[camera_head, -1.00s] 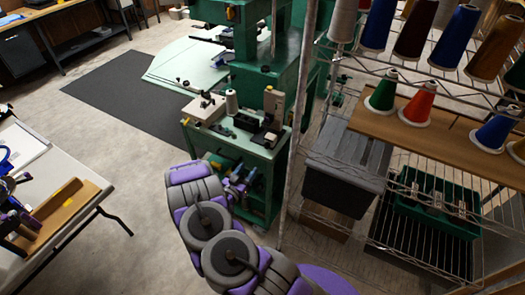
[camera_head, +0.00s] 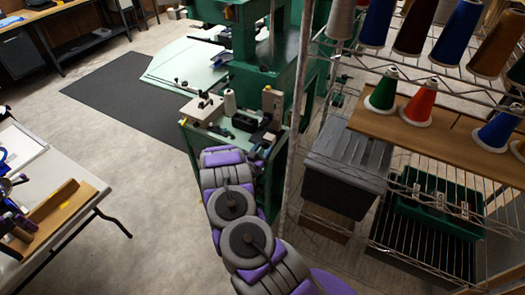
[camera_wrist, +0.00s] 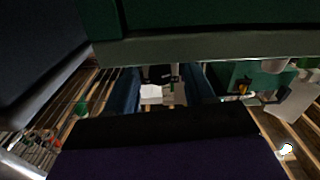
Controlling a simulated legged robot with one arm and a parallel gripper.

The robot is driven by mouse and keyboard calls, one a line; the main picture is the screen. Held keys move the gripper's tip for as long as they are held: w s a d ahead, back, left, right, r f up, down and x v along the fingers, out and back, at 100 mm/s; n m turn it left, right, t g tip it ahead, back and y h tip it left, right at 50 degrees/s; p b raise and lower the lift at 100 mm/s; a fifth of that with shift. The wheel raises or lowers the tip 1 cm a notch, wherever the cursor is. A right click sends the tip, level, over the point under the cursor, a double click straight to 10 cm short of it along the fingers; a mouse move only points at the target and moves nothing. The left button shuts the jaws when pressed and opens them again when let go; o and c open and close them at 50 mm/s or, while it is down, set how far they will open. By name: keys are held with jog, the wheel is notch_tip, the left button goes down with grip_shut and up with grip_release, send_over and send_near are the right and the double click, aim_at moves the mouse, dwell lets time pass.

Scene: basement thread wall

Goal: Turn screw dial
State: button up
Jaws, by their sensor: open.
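I cannot pick out the screw dial with certainty in either view. In the head view a small machine with a beige head and dark parts (camera_head: 270,103) stands on the pale green top of the workbench (camera_head: 189,129). A smaller white device (camera_head: 203,106) stands to its left. My gripper (camera_head: 256,148) is at the near edge of this bench, partly hidden by my own arm. In the wrist view my gripper (camera_wrist: 161,88) shows two blue fingers spread apart, with nothing held between them. A dark green surface with a grey edge (camera_wrist: 210,45) crosses the top of that view.
A wire rack (camera_head: 292,170) with thread cones and a grey bin (camera_head: 345,172) stands close on the right. A table (camera_head: 85,222) with a wooden tray is at left. A dark mat (camera_head: 125,100) and open floor lie between that table and the bench.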

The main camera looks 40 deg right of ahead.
jog(key=shift+c, duration=0.2)
jog(key=shift+a, duration=0.1)
grip_shut()
jog(key=shift+m+b, duration=0.45)
jog(key=shift+m, duration=1.05)
jog(key=shift+o, duration=0.2)
grip_release()
jog(key=p+v, duration=0.1)
jog(key=v, duration=1.6)
jog(key=shift+a, duration=0.2)
jog(key=shift+f, duration=0.1)
